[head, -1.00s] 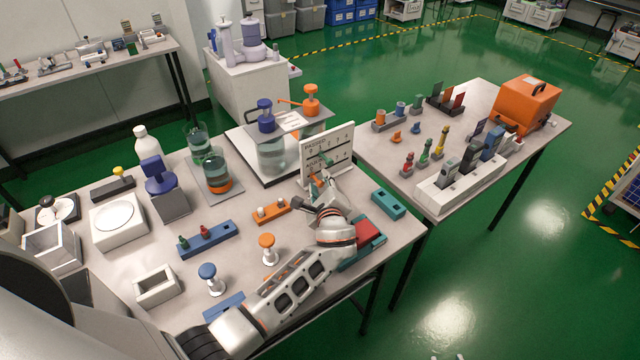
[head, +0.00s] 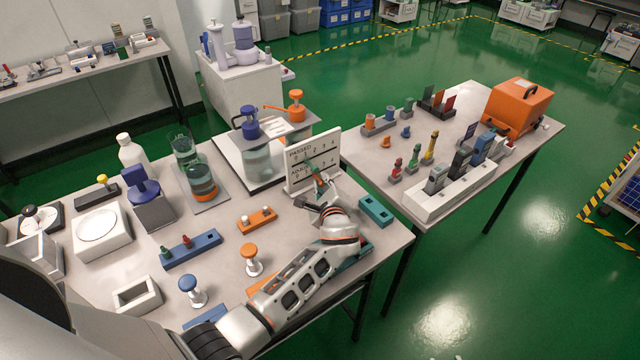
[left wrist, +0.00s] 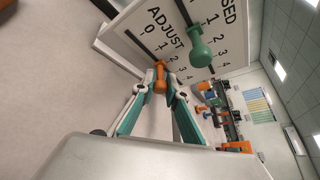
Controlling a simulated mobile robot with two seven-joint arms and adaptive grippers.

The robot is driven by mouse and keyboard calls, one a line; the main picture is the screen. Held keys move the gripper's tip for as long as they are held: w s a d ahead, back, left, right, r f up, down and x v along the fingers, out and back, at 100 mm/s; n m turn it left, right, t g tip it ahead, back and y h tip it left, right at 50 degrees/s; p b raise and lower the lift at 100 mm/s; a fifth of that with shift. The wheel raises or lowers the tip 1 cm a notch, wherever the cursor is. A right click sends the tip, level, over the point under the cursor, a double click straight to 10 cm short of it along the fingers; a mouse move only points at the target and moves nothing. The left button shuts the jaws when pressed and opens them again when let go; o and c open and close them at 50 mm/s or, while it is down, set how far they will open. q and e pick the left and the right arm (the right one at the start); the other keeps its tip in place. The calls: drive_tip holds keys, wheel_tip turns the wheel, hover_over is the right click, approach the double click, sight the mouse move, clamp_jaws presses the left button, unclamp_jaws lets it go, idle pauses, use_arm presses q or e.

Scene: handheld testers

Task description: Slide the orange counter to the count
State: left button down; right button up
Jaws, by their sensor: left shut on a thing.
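A white board (head: 299,176) with rows marked PASSED and ADJUST, each numbered 0 to 4, stands upright near the back right of the near table. It fills the top of the left wrist view (left wrist: 127,45). The orange counter (left wrist: 160,72) is a small knob in the ADJUST row's slot. My left gripper (left wrist: 156,86) is shut on it with teal-padded fingers. I cannot tell exactly which number it lines up with. A green counter (left wrist: 201,50) sits in the PASSED row, apart from the fingers. In the head view my left gripper (head: 319,193) hides the orange counter.
A teal block (head: 376,212) lies right of my gripper. An orange knob stand (head: 251,262) and a blue one (head: 190,290) stand left of my arm.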

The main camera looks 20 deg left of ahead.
use_arm(q)
drive_tip(key=shift+w+d, duration=0.25)
drive_tip(key=shift+w, duration=0.15)
drive_tip(key=shift+s+a, duration=0.1)
drive_tip(key=shift+s, duration=0.05)
drive_tip(key=c, duration=2)
unclamp_jaws()
